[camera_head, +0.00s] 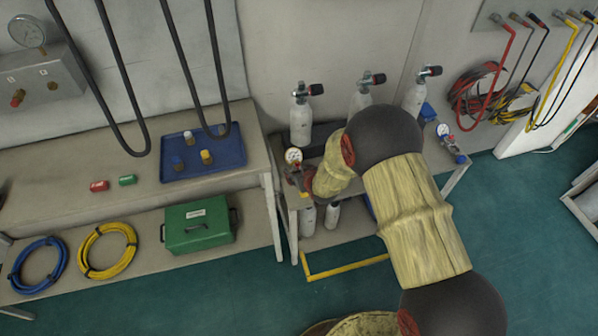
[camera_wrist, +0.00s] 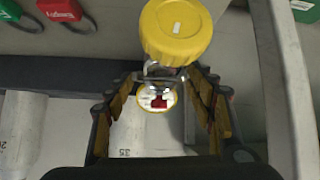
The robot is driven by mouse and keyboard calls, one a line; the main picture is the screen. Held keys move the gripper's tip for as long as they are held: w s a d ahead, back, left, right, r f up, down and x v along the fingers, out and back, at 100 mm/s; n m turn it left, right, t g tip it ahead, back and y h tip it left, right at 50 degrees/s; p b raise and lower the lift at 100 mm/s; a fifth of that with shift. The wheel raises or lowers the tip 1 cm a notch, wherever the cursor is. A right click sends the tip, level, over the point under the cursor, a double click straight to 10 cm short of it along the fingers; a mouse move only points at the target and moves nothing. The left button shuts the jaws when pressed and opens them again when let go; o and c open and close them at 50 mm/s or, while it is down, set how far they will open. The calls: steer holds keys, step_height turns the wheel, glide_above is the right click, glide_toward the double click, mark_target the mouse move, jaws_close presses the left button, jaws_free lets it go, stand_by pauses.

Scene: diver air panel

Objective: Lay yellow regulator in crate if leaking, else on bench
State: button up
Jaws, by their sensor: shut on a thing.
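The yellow regulator (camera_wrist: 178,30), with a large yellow cap and metal body, is between the fingers of my gripper (camera_wrist: 162,88) in the wrist view. My gripper is shut on it. A small round gauge (camera_wrist: 157,98) with a yellow rim, white face and red mark sits just below the cap; its reading is too small to tell. In the head view, my gripper (camera_head: 300,178) is at the left end of the cylinder stand, mostly hidden by my arm, and a white dial (camera_head: 293,155) shows beside it. The bench (camera_head: 60,190) is on the left. I cannot tell whether the regulator leaks.
White cylinders (camera_head: 301,120) with black and red valves stand along the wall behind my gripper. A blue tray (camera_head: 225,160) with several small fittings lies on the bench. A green case (camera_head: 198,225) is on the lower shelf. A grey-framed container (camera_head: 580,205) shows at the right edge.

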steer(key=shift+f+b, duration=1.85)
steer(key=shift+f, duration=0.05)
stand_by(1.8)
steer(key=o, duration=1.8)
steer(key=shift+s+f, duration=0.1)
steer(key=shift+f, duration=0.05)
steer(key=shift+s+d+r, duration=0.15)
steer(key=shift+s+r, duration=0.2)
steer(key=shift+r, duration=0.1)
steer(key=v, duration=1)
steer(key=shift+s+d+r, duration=0.1)
steer(key=shift+s+r, duration=0.2)
